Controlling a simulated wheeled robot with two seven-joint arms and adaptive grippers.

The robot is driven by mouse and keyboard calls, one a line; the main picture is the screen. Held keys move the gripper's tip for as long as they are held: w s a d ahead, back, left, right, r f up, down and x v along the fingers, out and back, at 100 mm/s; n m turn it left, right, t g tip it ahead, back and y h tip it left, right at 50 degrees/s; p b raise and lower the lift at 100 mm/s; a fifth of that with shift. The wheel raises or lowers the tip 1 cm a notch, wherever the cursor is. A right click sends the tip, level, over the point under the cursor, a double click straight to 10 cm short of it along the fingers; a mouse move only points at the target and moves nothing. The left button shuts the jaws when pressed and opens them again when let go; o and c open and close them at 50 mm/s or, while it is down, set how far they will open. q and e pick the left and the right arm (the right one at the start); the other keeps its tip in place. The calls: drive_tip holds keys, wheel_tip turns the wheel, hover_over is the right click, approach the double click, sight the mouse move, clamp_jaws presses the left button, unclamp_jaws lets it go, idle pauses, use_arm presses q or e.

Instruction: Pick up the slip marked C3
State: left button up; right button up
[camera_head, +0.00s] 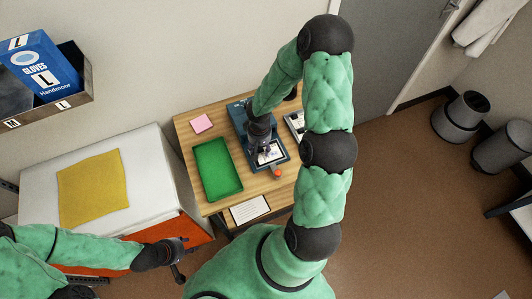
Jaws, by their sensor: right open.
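I cannot read a C3 mark anywhere in this view. Pale slips with print (272,154) lie at the front of a blue device (240,118) on the wooden table. My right gripper (262,148) is open above the device and partly hides the slips; I cannot tell whether it touches them. A white card with lines of text (249,209) lies at the table's front edge. My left gripper (181,262) is at lower left, in front of the orange-fronted white cabinet and away from the slips. Its jaw opening is too small to judge.
A green tray (217,170) and a pink pad (202,123) lie left of the device on the wooden table (187,131). A small grey item (296,122) is to the right. A yellow cloth (92,189) lies on the white cabinet top (146,160). An orange-red knob (278,173) is at the device's front.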

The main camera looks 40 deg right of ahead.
clamp_jaws()
drive_tip(key=shift+r, duration=0.1)
idle(0.3)
